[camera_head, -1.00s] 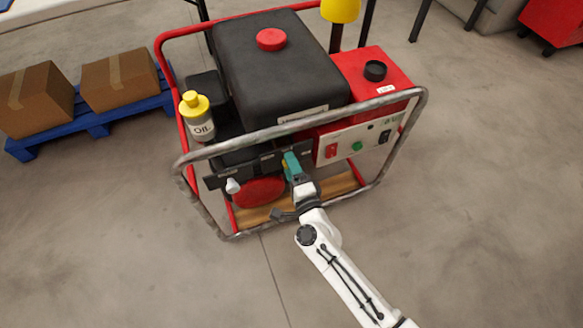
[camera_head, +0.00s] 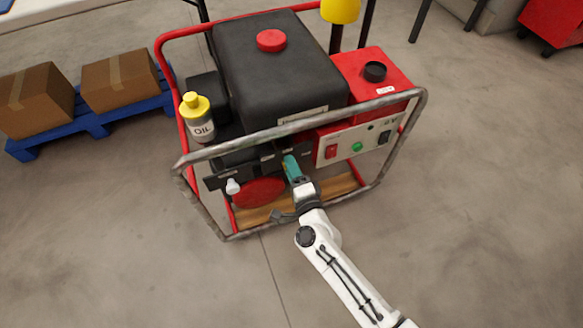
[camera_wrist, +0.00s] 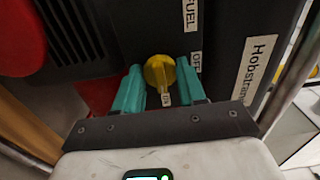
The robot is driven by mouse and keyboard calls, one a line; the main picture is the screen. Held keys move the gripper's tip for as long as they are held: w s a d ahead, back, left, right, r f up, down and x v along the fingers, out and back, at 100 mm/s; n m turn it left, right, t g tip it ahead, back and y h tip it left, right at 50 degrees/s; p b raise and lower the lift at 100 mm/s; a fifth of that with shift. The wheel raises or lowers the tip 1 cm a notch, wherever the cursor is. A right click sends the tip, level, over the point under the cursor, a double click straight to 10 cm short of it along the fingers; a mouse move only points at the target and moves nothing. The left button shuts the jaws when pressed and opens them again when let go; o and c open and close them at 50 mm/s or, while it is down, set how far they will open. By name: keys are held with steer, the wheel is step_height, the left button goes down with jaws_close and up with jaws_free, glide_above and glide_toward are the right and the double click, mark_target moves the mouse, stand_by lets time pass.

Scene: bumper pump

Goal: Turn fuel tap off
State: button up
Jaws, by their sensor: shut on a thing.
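The fuel tap is a yellow knob (camera_wrist: 160,72) on the dark panel of the generator (camera_head: 280,70). In the wrist view it sits between the teal fingers of my gripper (camera_wrist: 160,92), which is shut on it. Labels reading FUEL, OFF and ON stand around the knob. The knob's grip ridge points toward the ON label, at the bottom of the picture. In the head view my gripper (camera_head: 292,168) reaches under the front frame bar to the panel, and the knob is hidden there.
A grey and red tube frame (camera_head: 400,150) surrounds the generator close to my arm. A yellow-capped oil bottle (camera_head: 197,118) stands at its left. A control panel (camera_head: 358,142) with switches is right of my gripper. Boxes (camera_head: 118,80) sit on a blue pallet (camera_head: 95,122) at far left.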

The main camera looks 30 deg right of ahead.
steer(key=n+p, duration=0.7)
steer(key=n, duration=1)
steer(key=shift+d+f, duration=0.1)
steer(key=shift+f, duration=0.05)
steer(key=shift+s+n+p, duration=0.1)
steer(key=shift+n+p, duration=0.2)
steer(key=shift+n, duration=0.1)
steer(key=o, duration=1)
steer(key=shift+o, duration=0.2)
